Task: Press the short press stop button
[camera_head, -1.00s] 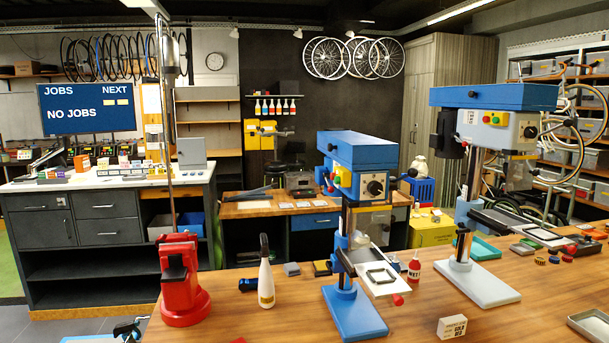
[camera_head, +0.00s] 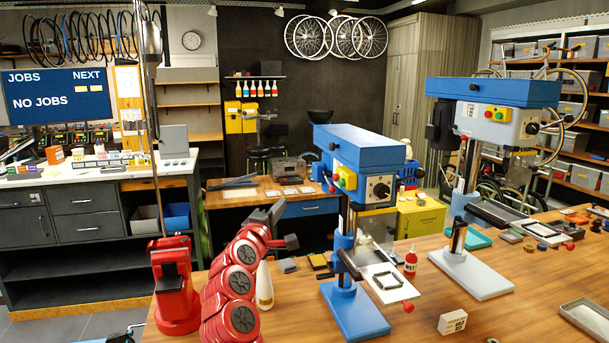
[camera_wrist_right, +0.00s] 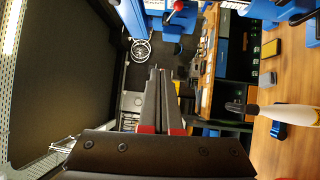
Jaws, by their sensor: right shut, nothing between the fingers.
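The short press (camera_head: 355,150) is the blue drill press in the middle of the wooden bench. A small yellow panel (camera_head: 347,177) with red and green buttons sits on the front left of its head; the buttons are too small to tell apart surely. My right gripper (camera_head: 277,209) is to the left of the press head, lower than the panel and apart from it. In the right wrist view its dark fingers (camera_wrist_right: 158,76) are closed together and empty. A red ball on a rod (camera_wrist_right: 178,5) shows at the top there. My left gripper is not visible.
A taller press (camera_head: 490,95) stands to the right. A red stand (camera_head: 172,285) is left of my right arm. A white bottle (camera_head: 265,287) stands partly behind that arm and shows in the right wrist view (camera_wrist_right: 285,114). A red bottle (camera_head: 410,263) is near the short press.

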